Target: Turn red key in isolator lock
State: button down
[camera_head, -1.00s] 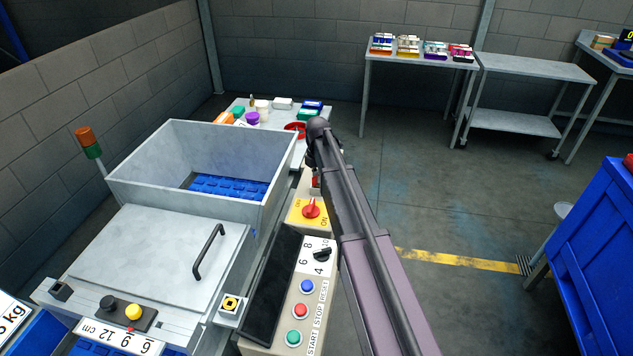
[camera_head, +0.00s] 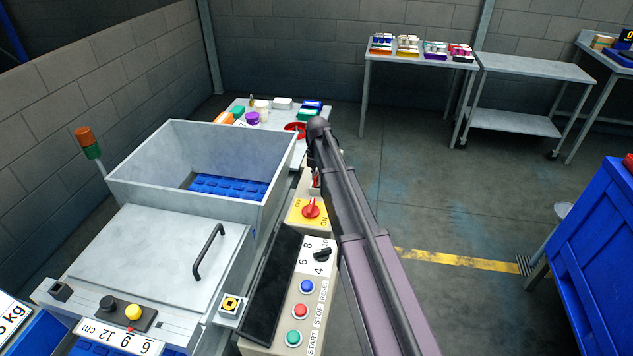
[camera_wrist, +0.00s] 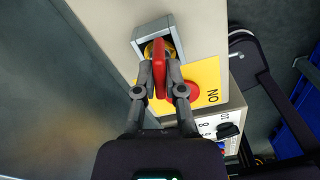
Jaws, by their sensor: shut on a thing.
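The red key (camera_wrist: 159,66) stands in the isolator lock, a yellow lock face (camera_wrist: 150,50) inside a grey square housing (camera_wrist: 136,41) in the wrist view. My gripper (camera_wrist: 159,76) is shut on the key, one finger on each side of its flat red grip. Below the lock is a yellow plate (camera_wrist: 207,74) marked ON, with a red rotary switch partly hidden by my right finger. In the head view the red rotary switch (camera_head: 311,208) shows on the panel, and my arm hides most of the lock and gripper.
The control panel continues with a black selector (camera_head: 322,254) and blue, red and green buttons (camera_head: 300,311). To its left stand a grey open hopper (camera_head: 190,150) and a lid with a black handle (camera_head: 208,251). Open floor lies to the right, before a blue bin (camera_head: 605,250).

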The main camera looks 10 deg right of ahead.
dwell(0.4)
jog(key=shift+n, duration=1.8)
jog(key=c, duration=0.8)
grip_release()
jog(key=shift+o, duration=0.2)
jog(key=shift+r, duration=0.1)
jog(key=shift+r+p, duration=3.45)
jog(key=shift+p, duration=0.1)
